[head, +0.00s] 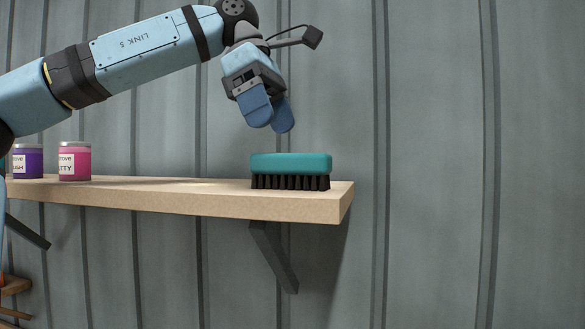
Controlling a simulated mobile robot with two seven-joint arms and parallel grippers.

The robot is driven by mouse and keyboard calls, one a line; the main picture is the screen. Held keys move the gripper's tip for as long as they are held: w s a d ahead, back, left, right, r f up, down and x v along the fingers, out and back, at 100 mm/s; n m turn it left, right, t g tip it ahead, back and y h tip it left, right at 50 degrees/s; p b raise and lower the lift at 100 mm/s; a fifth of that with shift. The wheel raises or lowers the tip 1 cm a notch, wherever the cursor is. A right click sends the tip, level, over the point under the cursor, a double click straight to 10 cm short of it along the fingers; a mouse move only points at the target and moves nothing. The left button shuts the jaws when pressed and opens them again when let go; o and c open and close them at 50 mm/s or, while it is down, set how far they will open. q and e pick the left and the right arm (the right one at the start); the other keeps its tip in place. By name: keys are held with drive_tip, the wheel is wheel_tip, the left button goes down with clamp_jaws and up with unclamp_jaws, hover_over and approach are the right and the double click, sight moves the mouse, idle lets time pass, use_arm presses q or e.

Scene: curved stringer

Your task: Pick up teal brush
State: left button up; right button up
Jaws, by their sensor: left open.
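The teal brush (291,164) lies on the right end of a wooden shelf (222,201), its black bristles down and its teal back up. My left gripper (270,119) is above the brush, apart from it, with its blue fingers pointing down. It is open and empty. My right gripper is not in view.
A purple jar (28,161) and a pink jar (75,160) stand on the shelf at the left. The shelf between the pink jar and the brush is clear. A grey panelled wall (435,160) is behind, and a dark bracket (273,255) is under the shelf.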

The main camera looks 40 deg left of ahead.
sight(291, 165)
use_arm(q)
drive_tip(key=x, duration=0.3)
drive_tip(key=shift+w, duration=0.3)
drive_tip(key=p+x, duration=0.1)
drive_tip(key=x, duration=0.1)
drive_tip(key=s+x, duration=0.1)
drive_tip(key=x, duration=0.1)
drive_tip(key=shift+d+p, duration=0.15)
drive_tip(key=shift+p, duration=0.25)
drive_tip(key=shift+w+f, duration=0.15)
drive_tip(key=shift+f, duration=0.2)
drive_tip(key=shift+w+d+f, duration=0.1)
drive_tip(key=shift+w+f, duration=0.05)
drive_tip(key=shift+f, duration=0.05)
drive_tip(key=c, duration=1)
drive_tip(key=shift+c, duration=0.3)
drive_tip(key=shift+r, duration=0.2)
